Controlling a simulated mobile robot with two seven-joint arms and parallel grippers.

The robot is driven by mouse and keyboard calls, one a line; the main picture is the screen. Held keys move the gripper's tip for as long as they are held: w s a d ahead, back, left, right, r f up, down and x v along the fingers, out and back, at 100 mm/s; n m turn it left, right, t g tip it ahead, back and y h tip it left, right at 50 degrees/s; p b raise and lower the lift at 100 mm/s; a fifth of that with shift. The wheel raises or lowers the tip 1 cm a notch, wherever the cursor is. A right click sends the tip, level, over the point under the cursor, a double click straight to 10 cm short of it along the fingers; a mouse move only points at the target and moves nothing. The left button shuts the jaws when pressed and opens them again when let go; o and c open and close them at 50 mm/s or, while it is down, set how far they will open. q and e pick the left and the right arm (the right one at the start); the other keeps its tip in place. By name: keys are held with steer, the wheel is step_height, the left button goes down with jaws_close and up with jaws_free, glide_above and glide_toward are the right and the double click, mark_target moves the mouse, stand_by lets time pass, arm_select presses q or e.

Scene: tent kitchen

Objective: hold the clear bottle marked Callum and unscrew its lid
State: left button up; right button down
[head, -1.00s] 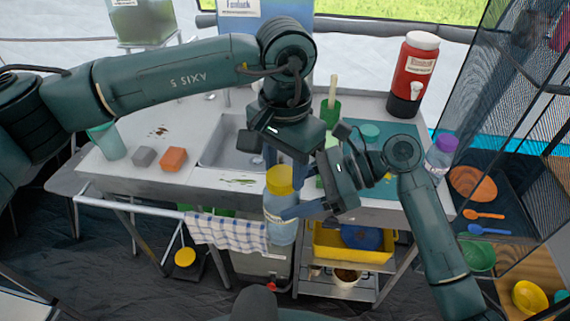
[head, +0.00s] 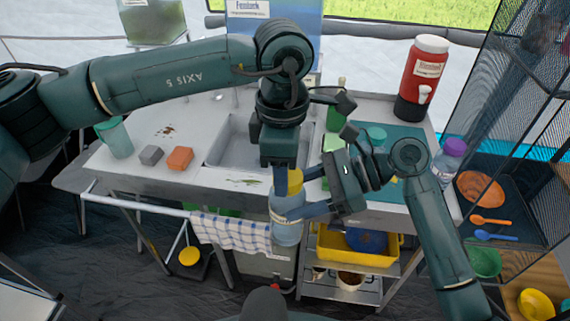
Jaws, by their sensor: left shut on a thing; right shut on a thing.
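A clear bottle (head: 286,233) with a yellow lid (head: 297,182) is held upright in front of the counter's front edge. Its pale label is too small to read. My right gripper (head: 290,212) comes from the right and is shut around the bottle's body, below the lid. My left gripper (head: 288,182) points straight down from above and is shut on the yellow lid, hiding part of it. The lid still sits on the bottle's neck.
A sink (head: 236,139) lies behind the bottle. A purple-lidded bottle (head: 447,165) and a red drink dispenser (head: 421,78) stand at the right. A checked towel (head: 233,232) hangs on the front rail. A yellow tub (head: 334,250) sits on the shelf below.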

arm_select(q)
steer(key=shift+o, duration=0.2)
steer(key=n, duration=0.6)
steer(key=shift+s+r+n, duration=0.1)
steer(key=shift+s+n, duration=0.15)
steer(key=shift+n, duration=0.05)
steer(key=n, duration=0.6)
steer(key=shift+s+d, duration=0.1)
steer(key=shift+s, duration=0.1)
steer(key=n, duration=0.6)
steer(key=shift+s+d, duration=0.1)
steer(key=n, duration=0.4)
steer(key=shift+d, duration=0.1)
steer(key=n, duration=0.3)
steer(key=shift+s+n, duration=0.1)
steer(key=shift+n, duration=0.3)
steer(key=shift+c, duration=0.2)
steer(key=shift+d, duration=0.1)
steer(key=shift+r, duration=0.15)
steer(key=shift+r, duration=1)
steer(key=shift+o, duration=0.2)
